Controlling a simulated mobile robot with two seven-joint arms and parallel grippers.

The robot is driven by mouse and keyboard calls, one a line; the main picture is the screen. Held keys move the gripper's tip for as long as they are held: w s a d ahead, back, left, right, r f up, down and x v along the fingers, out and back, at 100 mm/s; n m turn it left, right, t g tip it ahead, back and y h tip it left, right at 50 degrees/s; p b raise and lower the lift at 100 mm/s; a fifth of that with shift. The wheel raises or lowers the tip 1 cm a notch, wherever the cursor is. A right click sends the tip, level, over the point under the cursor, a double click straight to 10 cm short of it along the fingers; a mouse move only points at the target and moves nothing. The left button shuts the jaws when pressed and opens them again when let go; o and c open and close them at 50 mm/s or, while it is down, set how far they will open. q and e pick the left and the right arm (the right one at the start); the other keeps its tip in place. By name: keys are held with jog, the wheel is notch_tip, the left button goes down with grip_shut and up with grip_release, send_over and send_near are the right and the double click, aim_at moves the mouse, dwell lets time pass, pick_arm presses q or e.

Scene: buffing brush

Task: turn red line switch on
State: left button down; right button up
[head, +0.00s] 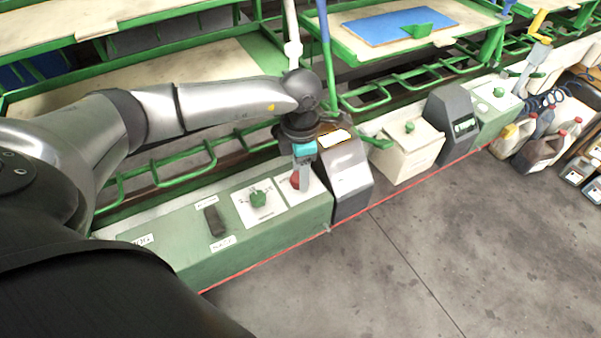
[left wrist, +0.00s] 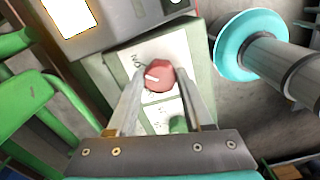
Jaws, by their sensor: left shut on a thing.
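The red line switch is a round red knob (head: 295,181) on a white label plate at the right end of the green control box (head: 180,254). In the left wrist view the red knob (left wrist: 158,76) shows a pale mark on its face, pointing toward the left of the picture. My left gripper (head: 303,186) reaches down onto it from above, and its fingers partly hide it in the head view. In the left wrist view my left gripper (left wrist: 160,84) has one finger on each side of the knob and is shut on it.
A green knob (head: 258,198) and a dark handle (head: 214,221) sit left of the red knob. A grey unit with a lit screen (head: 346,178) stands close on the right. Green-framed benches are behind; several jugs (head: 540,148) stand far right. The front floor is clear.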

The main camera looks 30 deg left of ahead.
pick_arm(q)
jog(key=shift+w+r+m, duration=0.1)
jog(key=shift+m, duration=0.5)
pick_arm(e)
jog(key=shift+w+d+f, duration=0.15)
jog(key=shift+f, duration=0.05)
jog(key=shift+w+d, duration=0.25)
jog(key=shift+d, duration=0.1)
pick_arm(q)
jog(key=c, duration=0.6)
grip_release()
jog(key=o, duration=0.3)
pick_arm(e)
jog(key=shift+a, duration=0.35)
pick_arm(q)
jog(key=shift+r, duration=0.15)
notch_tip(320, 180, up, 15)
jog(key=p, duration=0.2)
pick_arm(e)
jog(key=shift+s+a+r, duration=0.15)
jog(key=shift+s+r, duration=0.05)
jog(key=shift+r, duration=0.45)
jog(key=shift+s+a+r, duration=0.15)
jog(key=shift+s+r, duration=0.05)
jog(key=shift+r, duration=0.4)
